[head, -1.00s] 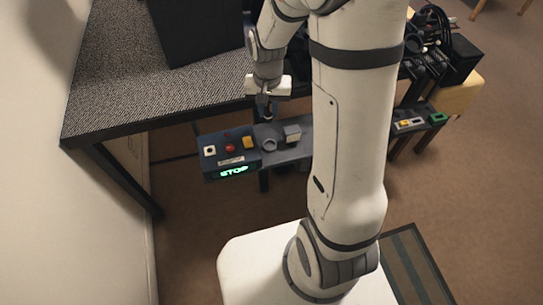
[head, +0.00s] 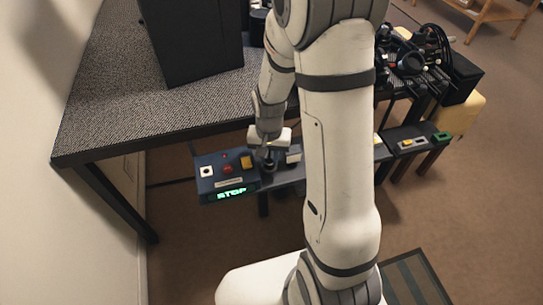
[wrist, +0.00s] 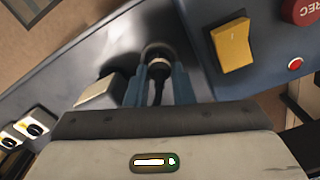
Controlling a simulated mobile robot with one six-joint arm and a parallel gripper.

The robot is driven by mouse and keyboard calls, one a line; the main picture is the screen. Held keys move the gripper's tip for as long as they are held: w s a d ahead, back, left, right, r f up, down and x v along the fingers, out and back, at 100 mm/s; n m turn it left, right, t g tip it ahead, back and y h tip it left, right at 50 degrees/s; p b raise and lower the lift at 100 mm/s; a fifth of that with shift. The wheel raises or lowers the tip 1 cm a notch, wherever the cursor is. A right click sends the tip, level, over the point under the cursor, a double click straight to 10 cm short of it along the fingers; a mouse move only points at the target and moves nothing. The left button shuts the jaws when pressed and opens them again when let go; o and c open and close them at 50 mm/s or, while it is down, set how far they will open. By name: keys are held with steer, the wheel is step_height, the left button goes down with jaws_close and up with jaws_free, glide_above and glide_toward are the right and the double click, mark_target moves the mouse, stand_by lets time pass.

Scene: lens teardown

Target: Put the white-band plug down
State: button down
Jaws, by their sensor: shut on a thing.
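The plug (wrist: 157,74) is a dark piece with a black cable, held upright or nearly so between the two blue-grey fingers of my gripper (wrist: 158,80). In the head view my gripper (head: 268,162) is low over the shelf, right of the control box, and hides the plug and ring.
The control box (head: 224,183) has a lit STOP display, a red button (head: 227,169) and a yellow switch (wrist: 231,45). A pale block (wrist: 101,93) stands close beside the fingers. The dark desk (head: 110,125) is behind. Equipment with black cables (head: 415,55) stands at the right.

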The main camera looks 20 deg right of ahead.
mark_target(269, 160)
steer(key=shift+f+b, duration=0.3)
steer(key=shift+f, duration=0.05)
steer(key=c, duration=1.5)
jaws_free()
steer(key=shift+r, duration=0.1)
step_height(269, 160, up, 13)
steer(key=p, duration=0.3)
steer(key=s+r+n, duration=0.1)
steer(key=s+r, duration=0.2)
steer(key=s, duration=0.1)
steer(key=s+r+n+t, duration=0.1)
steer(key=s+r+n, duration=0.1)
steer(key=s, duration=0.3)
steer(key=s+r+n, duration=0.1)
steer(key=s+r, duration=0.3)
steer(key=s, duration=0.1)
steer(key=shift+d+n+t, duration=0.3)
steer(key=shift+t, duration=0.1)
